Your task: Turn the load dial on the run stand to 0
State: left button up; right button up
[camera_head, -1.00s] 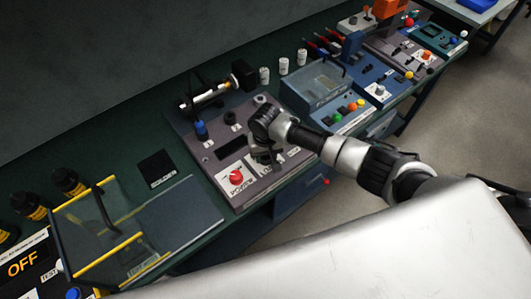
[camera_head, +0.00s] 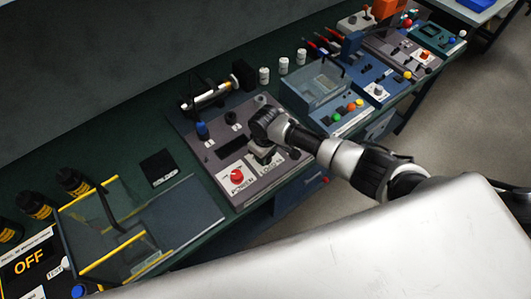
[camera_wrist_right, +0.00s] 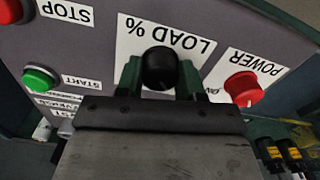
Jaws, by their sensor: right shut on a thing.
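The run stand (camera_head: 203,162) is a grey panel on the bench, with white POWER and LOAD labels. In the right wrist view the load dial (camera_wrist_right: 158,66) is a black round knob on the white "LOAD %" plate, seen upside down. My right gripper (camera_wrist_right: 158,80) has its two green fingers on either side of the knob, shut on it. In the head view my right gripper (camera_head: 264,158) covers the dial. The dial's pointer and scale numbers are hidden, so its setting cannot be read. My left gripper is in neither view.
A red POWER knob (camera_wrist_right: 243,88) sits close beside the dial. A green START button (camera_wrist_right: 40,78) and a red STOP button (camera_wrist_right: 10,10) are on its other side. A clear-lidded box (camera_head: 140,225) stands left of the stand, a blue-grey unit (camera_head: 318,82) right.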

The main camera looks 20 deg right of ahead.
dwell(0.5)
jog(key=o, duration=0.9)
jog(key=shift+r, duration=0.15)
notch_tip(320, 180, up, 11)
jog(key=shift+f+b, duration=0.2)
jog(key=shift+b, duration=0.45)
